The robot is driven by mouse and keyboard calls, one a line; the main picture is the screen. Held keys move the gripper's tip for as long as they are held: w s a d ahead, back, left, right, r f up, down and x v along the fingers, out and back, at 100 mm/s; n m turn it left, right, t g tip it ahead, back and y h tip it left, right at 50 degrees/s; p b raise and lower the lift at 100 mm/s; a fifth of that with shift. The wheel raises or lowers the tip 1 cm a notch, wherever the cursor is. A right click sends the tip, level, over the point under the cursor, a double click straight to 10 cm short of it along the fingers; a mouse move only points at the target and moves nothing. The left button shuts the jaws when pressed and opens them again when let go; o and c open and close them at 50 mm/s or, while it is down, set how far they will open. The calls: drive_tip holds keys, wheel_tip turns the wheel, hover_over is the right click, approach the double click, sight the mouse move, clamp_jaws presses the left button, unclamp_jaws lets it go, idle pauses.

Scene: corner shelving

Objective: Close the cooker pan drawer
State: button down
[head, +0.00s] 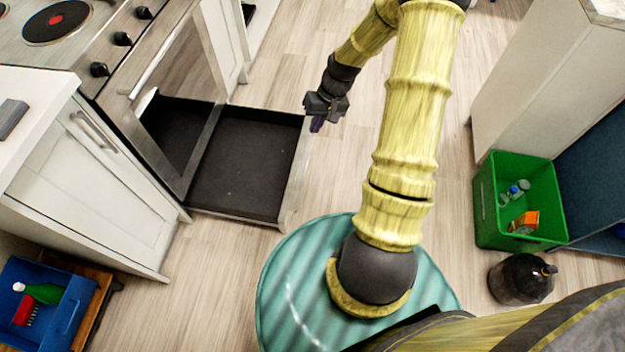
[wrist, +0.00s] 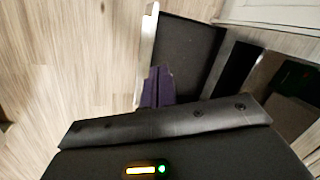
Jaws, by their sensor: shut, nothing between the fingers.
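The cooker (head: 130,75) stands at the left with its glass door upright. Its pan drawer (head: 240,165) is pulled out at floor level, with a dark empty inside and a pale metal front panel (head: 296,175). My gripper (head: 317,125) is shut and empty, with dark purple fingers just outside the front panel, near its far end. In the wrist view, the shut fingers (wrist: 158,88) overlap the edge of the front panel (wrist: 146,50), and the dark drawer inside (wrist: 188,50) lies beyond it. I cannot tell whether the fingers touch the panel.
A green crate (head: 490,215) with bottles and a carton stands at the right, beside a dark round jug (head: 520,278). A blue crate (head: 60,310) is at the lower left. White cupboards (head: 90,190) flank the cooker. The wooden floor (head: 345,160) before the drawer is clear.

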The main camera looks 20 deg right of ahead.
drive_tip(key=w+d+f+m+t+y+b, duration=0.1)
drive_tip(key=d+f+b, duration=0.3)
drive_tip(key=f+b, duration=0.4)
drive_tip(key=w+d+f+m+t+y+b, duration=0.1)
drive_tip(key=d+f+b, duration=0.3)
drive_tip(key=f, duration=1.3)
drive_tip(key=w+d+f+m+t+y+b, duration=0.2)
drive_tip(key=d+f+m+b, duration=0.1)
drive_tip(key=f+b, duration=0.9)
drive_tip(key=shift+w+d+f+t, duration=0.2)
drive_tip(key=shift+d+f+t, duration=0.2)
drive_tip(key=shift+d+f, duration=0.45)
drive_tip(key=w+a+r+b+x, duration=0.1)
drive_tip(key=r+b+x, duration=0.1)
drive_tip(key=b+x, duration=0.5)
drive_tip(key=x, duration=0.6)
drive_tip(key=shift+a+r, duration=0.15)
drive_tip(key=shift+a, duration=0.2)
drive_tip(key=shift+w, duration=0.15)
